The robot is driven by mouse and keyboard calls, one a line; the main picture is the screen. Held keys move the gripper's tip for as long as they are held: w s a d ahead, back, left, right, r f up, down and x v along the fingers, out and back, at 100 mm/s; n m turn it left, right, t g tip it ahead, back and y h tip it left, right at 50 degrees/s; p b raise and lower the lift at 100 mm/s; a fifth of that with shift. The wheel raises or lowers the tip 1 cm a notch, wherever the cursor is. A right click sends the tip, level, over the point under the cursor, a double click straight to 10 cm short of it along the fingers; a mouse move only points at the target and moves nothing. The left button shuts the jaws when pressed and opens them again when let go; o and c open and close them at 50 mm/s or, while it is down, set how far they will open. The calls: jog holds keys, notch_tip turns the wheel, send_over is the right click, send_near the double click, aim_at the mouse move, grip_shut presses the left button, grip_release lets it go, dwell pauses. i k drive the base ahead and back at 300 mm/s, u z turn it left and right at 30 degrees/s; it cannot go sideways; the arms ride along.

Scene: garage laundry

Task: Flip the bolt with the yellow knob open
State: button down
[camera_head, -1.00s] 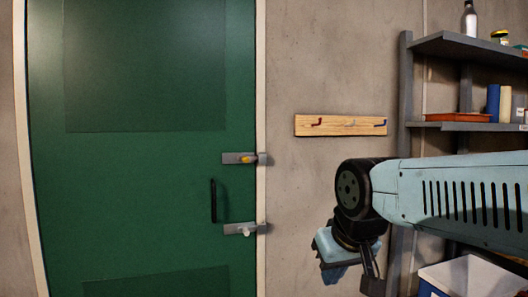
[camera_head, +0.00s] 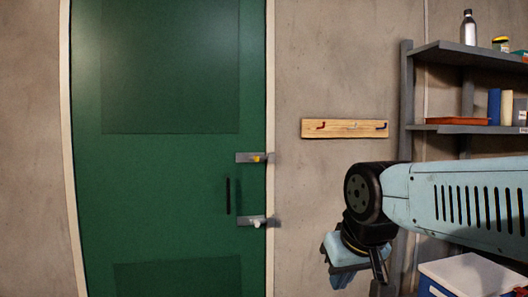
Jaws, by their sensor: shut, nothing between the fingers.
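The bolt with the yellow knob (camera_head: 256,158) is the upper of two grey bolts at the right edge of the green door (camera_head: 165,170). A second bolt with a whitish knob (camera_head: 256,222) sits lower, near the dark door handle (camera_head: 227,196). The upper bolt's bar reaches across the door edge onto the frame. My gripper (camera_head: 336,284) hangs to the right of the door in front of the wall, apart from both bolts. It is shut and empty; its fingertips are small and partly hard to make out.
A wooden hook rail (camera_head: 345,129) is on the wall above my arm. Grey shelves (camera_head: 460,128) with bottles and boxes stand at the right. A white-lidded blue box (camera_head: 472,275) is below my arm. The wall between the door and my gripper is clear.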

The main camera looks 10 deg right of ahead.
aim_at(256, 158)
jog(key=u, duration=0.1)
jog(key=i, duration=0.95)
jog(key=z, duration=0.1)
